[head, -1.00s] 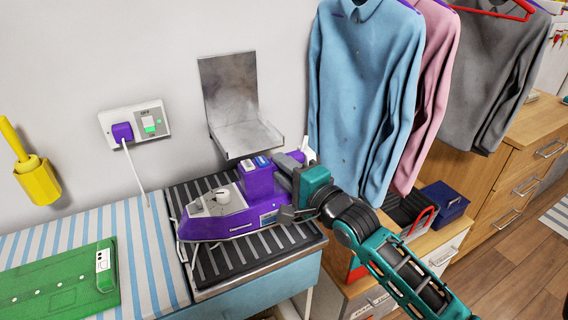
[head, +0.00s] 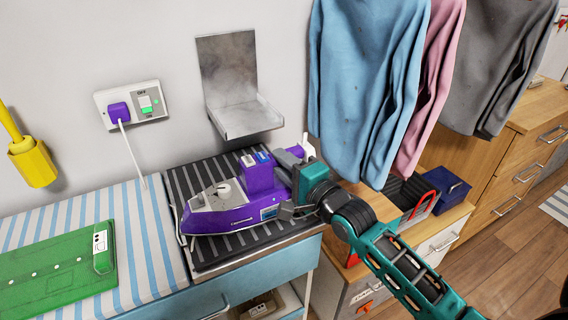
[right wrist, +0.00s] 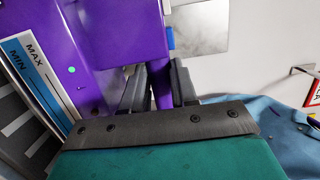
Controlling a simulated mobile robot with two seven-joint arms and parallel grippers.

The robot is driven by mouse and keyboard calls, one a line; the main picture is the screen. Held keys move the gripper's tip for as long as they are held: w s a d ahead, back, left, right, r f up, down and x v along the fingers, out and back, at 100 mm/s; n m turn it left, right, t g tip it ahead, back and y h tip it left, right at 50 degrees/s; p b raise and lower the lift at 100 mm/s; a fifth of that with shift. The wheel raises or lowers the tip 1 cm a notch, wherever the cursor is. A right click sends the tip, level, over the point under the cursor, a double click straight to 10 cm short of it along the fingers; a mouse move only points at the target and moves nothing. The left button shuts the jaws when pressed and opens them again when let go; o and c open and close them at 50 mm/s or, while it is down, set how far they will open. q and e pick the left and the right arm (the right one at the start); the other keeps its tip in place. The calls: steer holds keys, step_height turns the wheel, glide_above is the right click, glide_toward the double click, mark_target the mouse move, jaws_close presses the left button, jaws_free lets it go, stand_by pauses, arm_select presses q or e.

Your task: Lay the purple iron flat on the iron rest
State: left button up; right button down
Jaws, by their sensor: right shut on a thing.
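The purple iron (head: 228,208) is level, sole down, over the dark ribbed iron rest (head: 185,182) at the right end of the ironing surface. I cannot tell whether its sole touches the ribs. The iron covers the middle of the rest. My right gripper (head: 296,175) is shut on the iron's back end, with my arm coming in from the lower right. In the right wrist view, the two dark fingers (right wrist: 158,85) close around a purple part of the iron (right wrist: 120,40). The iron's MIN/MAX scale shows at left there. My left gripper is out of view.
A metal wall bracket (head: 240,115) is just behind the rest. Hanging shirts (head: 365,80) are close to my right arm. A purple plug (head: 118,114) with a white cord sits in the wall socket.

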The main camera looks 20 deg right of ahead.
steer(key=shift+f, duration=0.35)
steer(key=c, duration=1.2)
jaws_free()
steer(key=o, duration=0.4)
steer(key=shift+s+f, duration=0.1)
steer(key=shift+f, duration=0.35)
steer(key=v, duration=1.2)
steer(key=shift+s+d+r, duration=0.15)
steer(key=shift+s+r, duration=0.15)
steer(key=shift+s, duration=0.1)
steer(key=s+a+f+n+g, duration=0.2)
steer(key=s+f+n, duration=0.1)
steer(key=f+n, duration=0.3)
steer(key=s+a+f+n+g+h, duration=0.1)
steer(key=s+a+f+n+g, duration=0.1)
steer(key=f+n, duration=0.4)
steer(key=s+a+f+n+g, duration=0.2)
steer(key=f+n, duration=0.4)
steer(key=f, duration=0.3)
steer(key=shift+s+a+g+h, duration=0.4)
steer(key=shift+s+a, duration=0.45)
steer(key=shift+a, duration=0.3)
